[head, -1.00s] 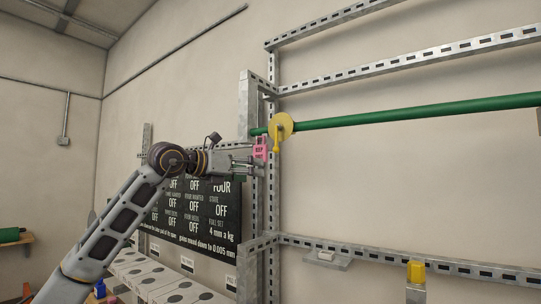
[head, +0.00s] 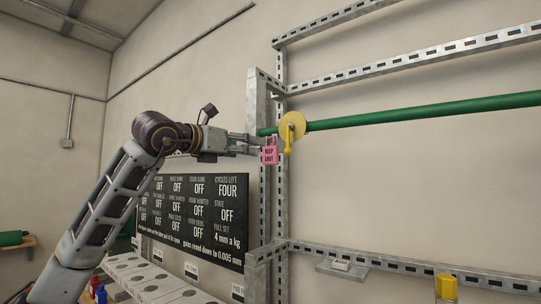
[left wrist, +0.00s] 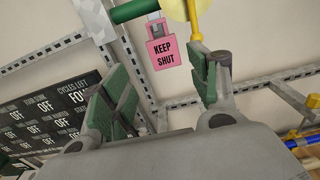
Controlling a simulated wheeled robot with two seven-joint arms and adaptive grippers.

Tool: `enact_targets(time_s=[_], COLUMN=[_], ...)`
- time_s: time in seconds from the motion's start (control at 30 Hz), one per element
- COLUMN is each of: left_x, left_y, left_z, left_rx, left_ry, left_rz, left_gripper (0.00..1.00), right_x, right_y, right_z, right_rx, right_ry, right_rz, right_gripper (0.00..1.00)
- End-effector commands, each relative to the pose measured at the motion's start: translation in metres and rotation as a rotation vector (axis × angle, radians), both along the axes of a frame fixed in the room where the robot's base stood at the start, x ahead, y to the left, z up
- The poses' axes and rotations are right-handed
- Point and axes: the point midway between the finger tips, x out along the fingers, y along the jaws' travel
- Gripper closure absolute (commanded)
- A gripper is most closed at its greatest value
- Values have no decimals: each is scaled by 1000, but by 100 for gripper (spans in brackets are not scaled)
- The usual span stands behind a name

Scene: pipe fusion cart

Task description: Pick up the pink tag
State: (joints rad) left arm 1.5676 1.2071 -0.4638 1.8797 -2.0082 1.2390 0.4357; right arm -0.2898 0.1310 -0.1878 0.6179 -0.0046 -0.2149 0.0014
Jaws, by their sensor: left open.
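The pink tag (head: 269,153), lettered "KEEP SHUT", hangs upright just below the left end of the green pipe (head: 420,111), beside the yellow valve disc and lever (head: 290,127). In the left wrist view the tag (left wrist: 163,54) shows beyond the fingertips, between the two fingers, with a grey shackle at its top. My left gripper (head: 252,146) is open and empty, just left of the tag in the head view. Its green-padded fingers (left wrist: 160,82) stand wide apart in the left wrist view and appear clear of the tag. My right gripper is not in view.
A slotted metal upright (head: 256,110) stands right behind the tag, with slotted rails (head: 420,61) running right. A black status board (head: 190,212) is below my left arm, above white boxes (head: 145,280). A yellow-topped part (head: 446,285) is at lower right.

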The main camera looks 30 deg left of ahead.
Motion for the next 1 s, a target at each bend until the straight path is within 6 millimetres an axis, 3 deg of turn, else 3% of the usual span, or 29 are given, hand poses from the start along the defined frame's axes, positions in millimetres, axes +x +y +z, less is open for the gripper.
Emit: enact_targets(time_s=[0.37,0.6,0.77,1.0], left_x=[44,72,81,81], left_y=[-4,-6,-7,-7], left_z=[1,1,0,0], left_rx=[-2,-2,-1,0], left_ry=[2,0,0,0], left_rz=[-2,-2,-1,-1], left_gripper=[39,39,39,39], right_x=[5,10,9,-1], right_y=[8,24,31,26], right_z=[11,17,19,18], right_rx=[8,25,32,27], right_ry=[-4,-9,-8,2], right_rz=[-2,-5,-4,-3], right_gripper=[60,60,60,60])
